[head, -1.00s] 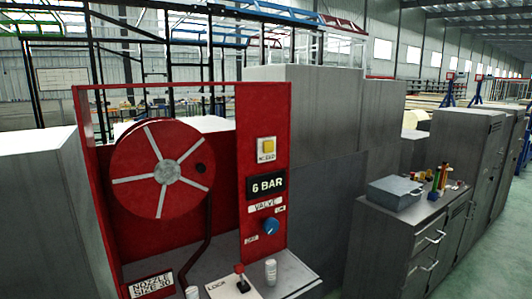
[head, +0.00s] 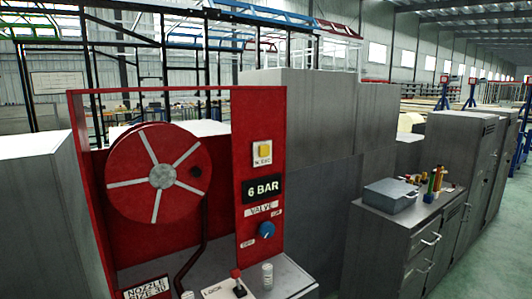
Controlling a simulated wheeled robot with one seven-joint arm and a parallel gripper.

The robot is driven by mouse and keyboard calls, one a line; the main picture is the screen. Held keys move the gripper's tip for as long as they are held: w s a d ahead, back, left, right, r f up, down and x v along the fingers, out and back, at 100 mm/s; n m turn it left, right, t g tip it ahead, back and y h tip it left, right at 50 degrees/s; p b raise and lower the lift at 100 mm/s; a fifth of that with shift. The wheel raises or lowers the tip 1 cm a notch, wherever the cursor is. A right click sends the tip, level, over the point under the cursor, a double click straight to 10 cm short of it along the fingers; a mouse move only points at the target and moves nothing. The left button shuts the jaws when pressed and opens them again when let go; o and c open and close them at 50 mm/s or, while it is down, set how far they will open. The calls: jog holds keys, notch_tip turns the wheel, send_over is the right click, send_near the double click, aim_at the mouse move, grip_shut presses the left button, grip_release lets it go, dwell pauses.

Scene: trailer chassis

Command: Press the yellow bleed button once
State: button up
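A red hose reel (head: 137,171) fills the panel's left side. A red-topped lever (head: 237,275) marked LOCK and a pale cylinder (head: 267,276) stand on the shelf below. Grey cabinets (head: 390,235) with a grey box (head: 389,196) are at right.

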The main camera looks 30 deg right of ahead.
grip_shut()
dwell(1.4)
